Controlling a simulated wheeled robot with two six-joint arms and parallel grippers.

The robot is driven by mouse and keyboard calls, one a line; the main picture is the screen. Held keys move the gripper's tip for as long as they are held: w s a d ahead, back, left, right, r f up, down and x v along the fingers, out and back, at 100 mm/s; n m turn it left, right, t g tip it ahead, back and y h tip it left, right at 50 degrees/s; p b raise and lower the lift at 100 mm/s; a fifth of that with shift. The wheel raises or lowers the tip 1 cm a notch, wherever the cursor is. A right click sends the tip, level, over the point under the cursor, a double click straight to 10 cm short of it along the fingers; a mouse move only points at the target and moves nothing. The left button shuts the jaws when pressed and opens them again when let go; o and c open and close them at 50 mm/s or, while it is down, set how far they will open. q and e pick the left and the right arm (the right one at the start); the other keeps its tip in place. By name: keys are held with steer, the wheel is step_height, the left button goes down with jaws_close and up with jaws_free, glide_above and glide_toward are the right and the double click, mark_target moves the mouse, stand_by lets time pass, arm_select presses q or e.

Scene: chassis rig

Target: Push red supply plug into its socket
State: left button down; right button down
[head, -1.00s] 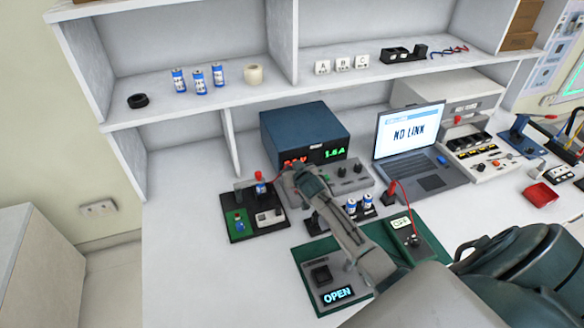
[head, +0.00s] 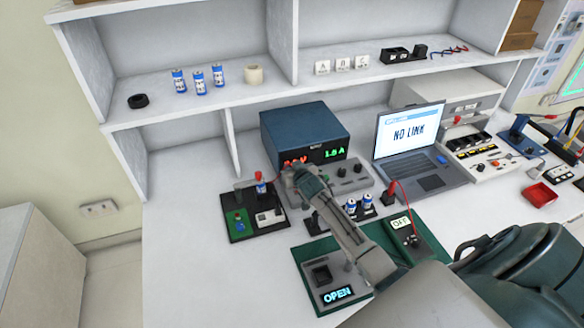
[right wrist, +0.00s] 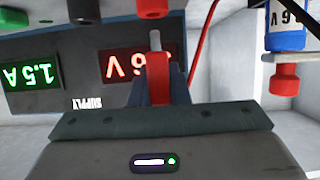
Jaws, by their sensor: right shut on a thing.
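The red supply plug (right wrist: 158,78) shows in the right wrist view, with its pale metal tip pointing to the top of the picture. My right gripper (right wrist: 160,100) is shut on it. A red round fitting (right wrist: 153,7), probably the socket, is cut off by the top edge, and the tip looks a little apart from it. In the head view my right gripper (head: 287,178) is in front of the blue supply (head: 305,135), at the left end of its grey panel (head: 350,180). The plug and socket are hidden there. My left gripper is not in view.
A red cable (right wrist: 200,50) runs beside the plug. Two dark knobs (head: 343,171) are to the right. A green mat (head: 305,255) lies below my arm.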

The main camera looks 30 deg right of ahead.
steer(key=shift+f+b, duration=0.75)
steer(key=shift+f, duration=0.25)
stand_by(0.3)
steer(key=shift+s+a+f, duration=0.1)
steer(key=shift+f, duration=0.15)
steer(key=shift+s+a+f+b, duration=0.15)
steer(key=shift+s+f+b, duration=0.05)
steer(key=shift+f+b, duration=0.2)
steer(key=shift+r+p, duration=0.3)
steer(key=shift+p, duration=0.15)
steer(key=shift+w, duration=0.1)
steer(key=shift+w+d+r, duration=0.15)
steer(key=shift+d+r, duration=0.15)
stand_by(0.7)
